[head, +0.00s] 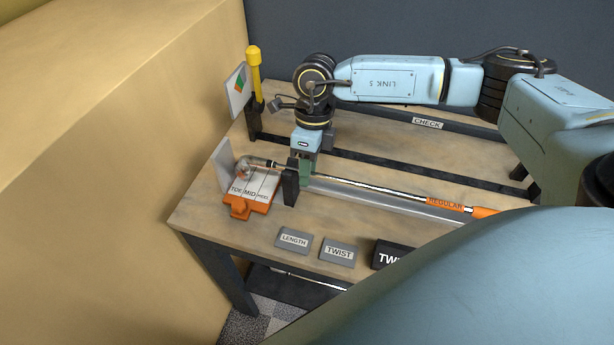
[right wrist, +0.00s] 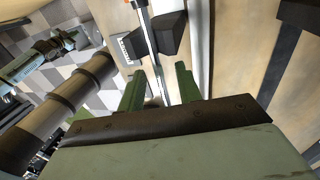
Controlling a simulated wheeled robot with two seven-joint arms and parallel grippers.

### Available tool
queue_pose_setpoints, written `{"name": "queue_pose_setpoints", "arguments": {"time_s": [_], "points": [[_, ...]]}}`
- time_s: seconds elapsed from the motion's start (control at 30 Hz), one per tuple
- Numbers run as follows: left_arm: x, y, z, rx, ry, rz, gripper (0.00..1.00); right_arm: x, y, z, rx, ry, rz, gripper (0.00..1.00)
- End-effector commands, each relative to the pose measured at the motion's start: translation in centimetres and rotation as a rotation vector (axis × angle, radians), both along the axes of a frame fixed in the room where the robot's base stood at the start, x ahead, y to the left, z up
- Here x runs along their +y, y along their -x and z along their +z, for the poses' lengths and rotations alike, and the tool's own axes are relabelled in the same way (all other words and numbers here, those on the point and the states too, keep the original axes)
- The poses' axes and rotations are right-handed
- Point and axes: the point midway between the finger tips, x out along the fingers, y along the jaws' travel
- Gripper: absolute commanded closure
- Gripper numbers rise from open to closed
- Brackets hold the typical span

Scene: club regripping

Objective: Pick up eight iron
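A golf club lies across the bench in the head view. Its head (head: 246,168) is at the left and its thin shaft (head: 376,188) runs right to an orange band marked REGULAR (head: 445,204). No number is legible on the head. My right gripper (head: 306,179) points down at the shaft beside a dark upright block (head: 290,184). In the right wrist view, its green fingers (right wrist: 158,82) stand apart, with the shaft (right wrist: 152,45) running between them.
An orange-based gauge marked TOE and MID (head: 242,207) sits under the club head. Grey LENGTH (head: 294,239) and TWIST (head: 338,252) blocks lie at the front edge. A yellow-topped post (head: 254,70) stands at the back left. A CHECK label (head: 427,123) marks a rear rail.

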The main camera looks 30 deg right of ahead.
Motion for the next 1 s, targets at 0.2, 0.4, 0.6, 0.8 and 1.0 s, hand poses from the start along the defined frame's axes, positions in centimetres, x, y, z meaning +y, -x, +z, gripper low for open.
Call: {"name": "queue_pose_setpoints", "arguments": {"time_s": [0.2, 0.4, 0.6, 0.8, 1.0], "points": [[0.0, 0.1, 0.6, 0.001, 0.000, 0.001, 1.00, 0.5, 0.6, -2.8, 0.003, 0.000, 0.000, 0.66], [0.0, 0.1, 0.5, 0.001, 0.000, 0.001, 1.00, 0.6, 0.6, -3.2, -0.001, -0.001, 0.000, 0.66], [0.0, 0.1, 0.5, 0.001, 0.000, 0.001, 1.00, 0.6, 0.6, -3.2, -0.001, -0.001, 0.000, 0.81], [0.0, 0.1, 0.5, 0.002, 0.000, 0.001, 1.00, 0.6, 0.6, -3.2, 0.000, -0.001, 0.000, 1.00], [0.0, 0.1, 0.5, 0.002, 0.000, 0.001, 1.00, 0.6, 0.5, -3.1, -0.001, -0.001, 0.000, 1.00]]}}
